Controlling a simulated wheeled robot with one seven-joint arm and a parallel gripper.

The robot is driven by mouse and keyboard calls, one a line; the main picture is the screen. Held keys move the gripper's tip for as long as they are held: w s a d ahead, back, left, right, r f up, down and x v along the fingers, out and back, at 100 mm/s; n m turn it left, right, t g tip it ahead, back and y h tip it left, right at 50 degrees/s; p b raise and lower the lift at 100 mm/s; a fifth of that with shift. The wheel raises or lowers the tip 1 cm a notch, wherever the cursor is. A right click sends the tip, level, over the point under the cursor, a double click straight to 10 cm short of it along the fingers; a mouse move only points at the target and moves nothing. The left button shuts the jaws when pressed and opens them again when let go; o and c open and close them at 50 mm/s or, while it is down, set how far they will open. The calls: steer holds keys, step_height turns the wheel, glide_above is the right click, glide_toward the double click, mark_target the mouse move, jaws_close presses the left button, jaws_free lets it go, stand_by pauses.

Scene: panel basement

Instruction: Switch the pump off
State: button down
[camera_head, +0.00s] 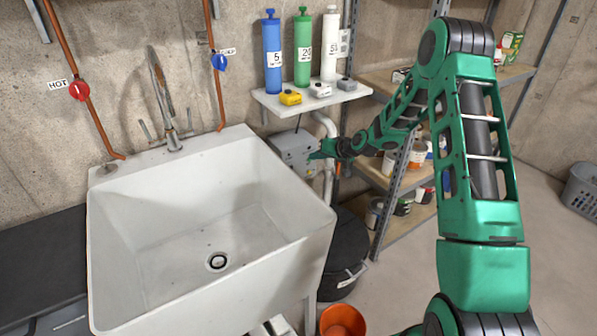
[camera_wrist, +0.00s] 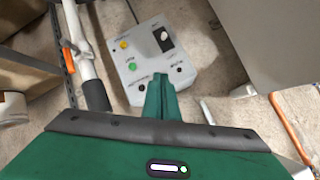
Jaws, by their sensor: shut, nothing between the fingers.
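A light grey control box (camera_head: 291,149) is on the wall to the right of the sink, below the small shelf. In the wrist view the box's face (camera_wrist: 148,62) shows a yellow light (camera_wrist: 124,45), a green light (camera_wrist: 132,66) and a black-and-white rocker switch (camera_wrist: 163,40) in its upper right part. Small dark labels on it are too blurred to read. My gripper (camera_wrist: 158,80) is shut and empty, in front of the lower part of the box face, below the switch in the picture. In the head view my gripper (camera_head: 316,154) is at the box's right side. I cannot tell whether it touches the box.
A white sink (camera_head: 215,262) stands left of the box. Above the box, a white shelf (camera_head: 310,98) holds blue, green and white cylinders and small coloured blocks. A metal rack (camera_head: 393,185) with cans stands right. A white pipe (camera_wrist: 80,40) runs beside the box.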

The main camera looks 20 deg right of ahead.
steer(key=x, duration=0.9)
steer(key=shift+w+a+f, duration=0.1)
steer(key=shift+w+f, duration=0.05)
steer(key=shift+f, duration=0.15)
steer(key=shift+s+a+f, duration=0.25)
steer(key=shift+a+f, duration=0.1)
steer(key=shift+f, duration=0.2)
steer(key=shift+s+a+f, duration=0.3)
steer(key=shift+f, duration=0.25)
steer(key=shift+s+a+f, duration=0.25)
steer(key=shift+s+f, duration=0.1)
steer(key=shift+f, duration=0.1)
steer(key=shift+a, duration=0.1)
